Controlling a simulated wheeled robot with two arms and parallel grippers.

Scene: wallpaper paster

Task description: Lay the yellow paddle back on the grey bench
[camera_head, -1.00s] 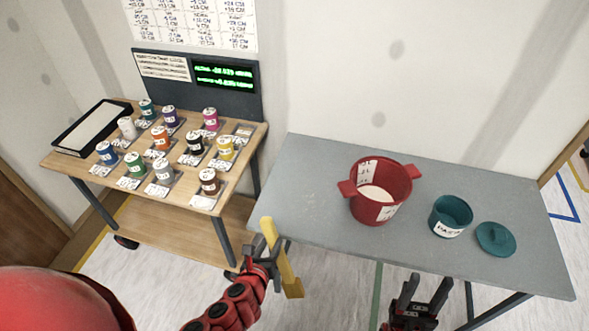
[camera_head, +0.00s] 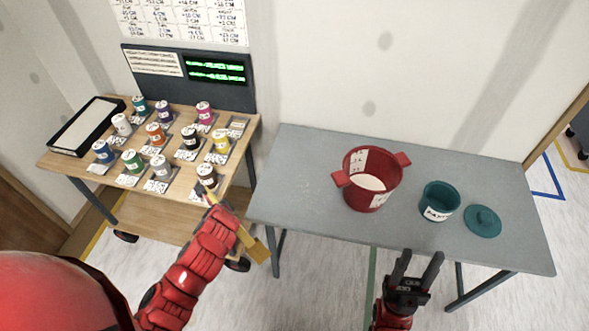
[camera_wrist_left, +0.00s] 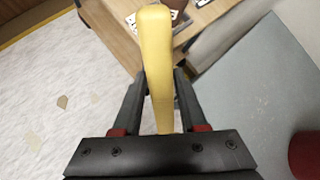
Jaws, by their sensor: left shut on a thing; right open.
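The yellow paddle (camera_head: 255,246) is held in my left gripper, in the gap between the wooden cart and the grey bench (camera_head: 300,190). In the left wrist view the paddle (camera_wrist_left: 155,60) stands between the two jaws (camera_wrist_left: 158,110), with a bench part to its right. In the head view my left arm covers much of the gripper and part of the paddle. The paddle is off the bench top, near its left end. My right gripper (camera_head: 417,268) is open and empty at the bench's front edge.
On the bench stand a red pot (camera_head: 370,180) with white contents, a teal pot (camera_head: 439,202) and a teal lid (camera_head: 482,221). The bench's left part is bare. The wooden cart (camera_head: 75,166) holds several small cans and a black-rimmed tray (camera_head: 88,126).

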